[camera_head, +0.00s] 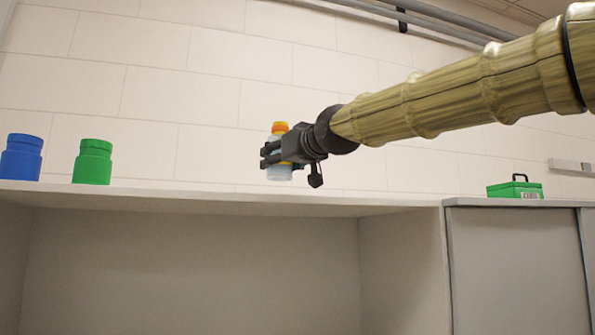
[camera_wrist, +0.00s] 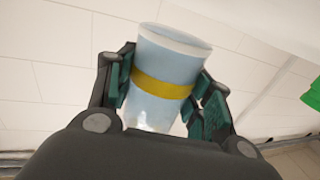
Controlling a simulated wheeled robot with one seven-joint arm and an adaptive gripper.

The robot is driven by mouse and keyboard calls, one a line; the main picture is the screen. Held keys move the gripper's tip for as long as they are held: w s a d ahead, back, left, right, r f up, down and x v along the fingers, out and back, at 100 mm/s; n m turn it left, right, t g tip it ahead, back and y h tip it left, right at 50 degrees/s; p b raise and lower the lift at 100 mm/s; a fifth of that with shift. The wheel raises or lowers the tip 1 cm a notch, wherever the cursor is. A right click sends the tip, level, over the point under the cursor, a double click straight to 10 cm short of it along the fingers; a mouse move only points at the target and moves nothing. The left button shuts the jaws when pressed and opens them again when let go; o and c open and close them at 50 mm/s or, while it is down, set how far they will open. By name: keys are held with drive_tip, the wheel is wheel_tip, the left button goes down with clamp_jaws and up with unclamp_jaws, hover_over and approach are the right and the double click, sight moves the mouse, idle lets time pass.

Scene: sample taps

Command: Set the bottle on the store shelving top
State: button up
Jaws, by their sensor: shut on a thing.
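The bottle (camera_head: 279,172) is pale blue with an orange cap, and it is held upright in the head view. In the wrist view the bottle (camera_wrist: 166,80) shows a yellow band and sits between both fingers. My gripper (camera_head: 272,154) is shut on the bottle's middle; its fingers also show in the wrist view (camera_wrist: 163,88). The store shelving top (camera_head: 330,201) is a long pale surface seen almost edge-on from below. The bottle appears a little above its front edge, apart from it. How far back the bottle is over the top is hard to tell.
A blue jar (camera_head: 21,158) and a green jar (camera_head: 93,162) stand on the top at the left. A green box with a handle (camera_head: 515,189) stands at the right, above a cabinet door (camera_head: 515,265). The top between the green jar and green box looks clear.

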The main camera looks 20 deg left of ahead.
drive_tip(key=w+d, duration=0.1)
drive_tip(key=w+d+p, duration=0.1)
drive_tip(key=w+d, duration=0.1)
drive_tip(key=shift+w, duration=0.3)
drive_tip(key=shift+w+f+p, duration=0.1)
drive_tip(key=shift+w+p, duration=0.2)
drive_tip(key=shift+f, duration=0.15)
drive_tip(key=shift+s+f+p, duration=0.2)
drive_tip(key=shift+f+p, duration=0.5)
drive_tip(key=shift+f, duration=0.5)
drive_tip(key=shift+w+f, duration=0.2)
drive_tip(key=shift+f, duration=0.3)
drive_tip(key=shift+s+f, duration=0.1)
drive_tip(key=o, duration=1.3)
